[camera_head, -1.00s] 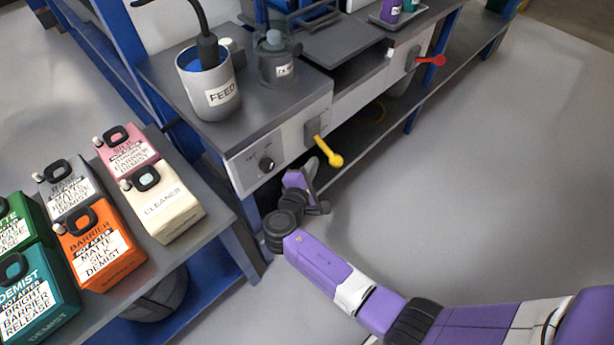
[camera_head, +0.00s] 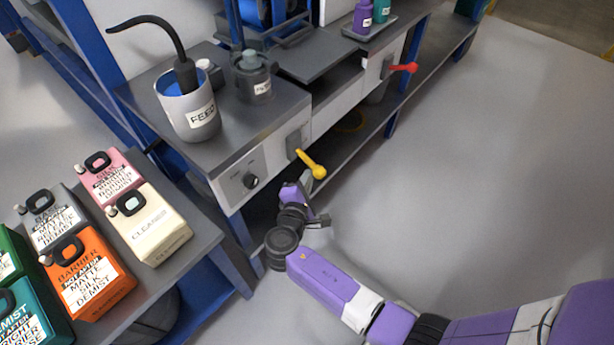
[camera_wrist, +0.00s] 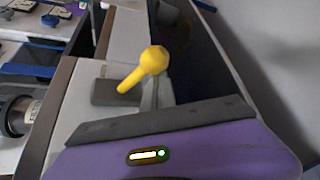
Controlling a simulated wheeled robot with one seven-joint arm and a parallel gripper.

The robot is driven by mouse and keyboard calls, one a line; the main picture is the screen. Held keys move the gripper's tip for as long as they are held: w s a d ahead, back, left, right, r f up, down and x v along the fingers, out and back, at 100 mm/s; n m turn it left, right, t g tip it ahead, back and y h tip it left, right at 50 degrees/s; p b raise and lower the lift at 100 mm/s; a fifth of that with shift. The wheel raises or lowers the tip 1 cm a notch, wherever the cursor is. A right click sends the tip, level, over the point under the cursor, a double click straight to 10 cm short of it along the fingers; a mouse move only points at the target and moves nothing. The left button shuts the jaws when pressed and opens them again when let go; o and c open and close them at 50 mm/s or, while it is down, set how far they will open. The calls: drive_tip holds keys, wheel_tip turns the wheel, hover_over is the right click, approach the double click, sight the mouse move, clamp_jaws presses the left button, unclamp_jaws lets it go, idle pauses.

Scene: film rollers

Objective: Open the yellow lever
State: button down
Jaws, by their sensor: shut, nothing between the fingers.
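The yellow lever (camera_head: 311,164) sticks out from the grey-white front panel of the bench, its round knob pointing down and to the right. In the wrist view the yellow lever (camera_wrist: 146,68) shows large, with its ball end near my fingers. My gripper (camera_head: 306,183) is just below the lever, close to its knob. In the wrist view my gripper (camera_wrist: 158,92) is shut and empty, its fingers partly hidden behind the knob. I cannot tell whether they touch the lever.
A FEED pot (camera_head: 190,105) stands on the bench. A side table with several bottles, including an orange one (camera_head: 88,275), is at left. The floor (camera_head: 480,180) at right is clear.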

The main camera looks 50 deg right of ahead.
sight(313, 169)
drive_tip(key=shift+s+r+p, duration=0.15)
drive_tip(key=shift+r+p, duration=0.2)
drive_tip(key=shift+p, duration=0.2)
drive_tip(key=shift+n, duration=0.3)
drive_tip(key=r+n+g+p, duration=0.1)
drive_tip(key=r+p, duration=0.1)
drive_tip(key=p, duration=0.4)
drive_tip(key=s+r+n+g+y+p, duration=0.1)
drive_tip(key=r+n+g+p, duration=0.1)
drive_tip(key=p, duration=0.4)
drive_tip(key=shift+s+d+r, duration=0.1)
drive_tip(key=shift+s+r, duration=0.05)
drive_tip(key=shift+r, duration=0.3)
drive_tip(key=r+n+g+p, duration=0.1)
drive_tip(key=n+p, duration=0.1)
drive_tip(key=p, duration=0.1)
drive_tip(key=shift+r+g+p, duration=0.3)
drive_tip(key=shift+g+p, duration=0.05)
drive_tip(key=shift+g, duration=0.05)
drive_tip(key=shift+r+p, duration=0.2)
drive_tip(key=shift+p, duration=0.15)
drive_tip(key=shift+w+r, duration=0.2)
drive_tip(key=shift+w, duration=0.05)
